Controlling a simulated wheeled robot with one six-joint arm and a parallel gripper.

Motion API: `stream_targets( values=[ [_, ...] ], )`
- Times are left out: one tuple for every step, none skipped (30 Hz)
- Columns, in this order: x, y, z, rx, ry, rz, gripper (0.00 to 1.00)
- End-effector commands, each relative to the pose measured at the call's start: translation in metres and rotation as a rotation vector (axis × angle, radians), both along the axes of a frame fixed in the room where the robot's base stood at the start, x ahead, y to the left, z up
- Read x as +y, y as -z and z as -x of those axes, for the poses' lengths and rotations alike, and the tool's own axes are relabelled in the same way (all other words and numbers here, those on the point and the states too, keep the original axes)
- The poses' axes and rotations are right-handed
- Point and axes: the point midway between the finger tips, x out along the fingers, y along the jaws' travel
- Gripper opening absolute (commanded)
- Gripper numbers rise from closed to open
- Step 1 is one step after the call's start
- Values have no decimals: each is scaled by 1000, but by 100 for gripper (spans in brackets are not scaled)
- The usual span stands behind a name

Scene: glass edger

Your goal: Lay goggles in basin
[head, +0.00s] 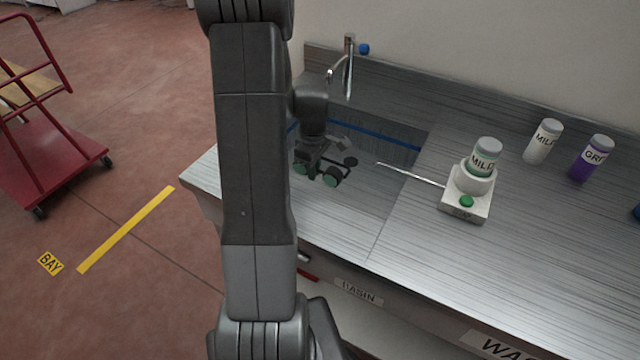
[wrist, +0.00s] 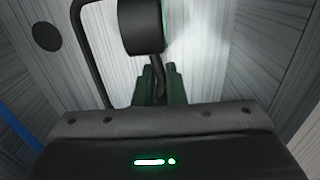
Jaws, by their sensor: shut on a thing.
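The goggles (head: 333,177) are dark with round cups and greenish lenses. In the head view they hang under my gripper (head: 314,152), inside the outline of the basin (head: 398,185). The basin is a sunken grey metal sink with a blue line along its walls. In the wrist view my gripper (wrist: 160,85) has its dark green fingers shut on the thin middle part of the goggles (wrist: 140,28). One dark cup and a strap loop show beyond the fingers. I cannot tell whether the goggles touch the basin floor.
A tap (head: 348,65) with a blue knob stands behind the basin. On the counter to the right are a white stand (head: 466,205) holding a MILD bottle, with a thin rod reaching toward the basin, and a white bottle (head: 543,142) and purple bottle (head: 591,160). A red cart (head: 60,165) stands left.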

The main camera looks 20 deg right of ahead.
Motion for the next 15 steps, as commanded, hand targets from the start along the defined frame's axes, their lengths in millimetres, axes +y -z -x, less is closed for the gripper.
stream_targets(
  values=[
    [0,9,1,3,-1,-1,0],
    [0,13,1,3,-1,-1,0],
    [0,17,1,3,-1,-1,0],
    [0,19,0,2,-1,-1,0],
    [0,20,0,1,-1,0,0],
    [0,22,0,0,-1,0,0],
    [0,24,0,1,-1,-1,0],
    [0,27,0,2,-1,-1,0],
    [1,31,1,3,-1,-1,0],
    [1,34,1,3,-1,-1,0],
    [1,38,1,3,-2,-1,0],
    [1,44,1,4,-2,-2,0],
    [1,48,1,4,-2,-2,0],
    [1,52,1,3,-2,-1,0],
    [1,56,1,3,-2,-1,0]
  ],
)
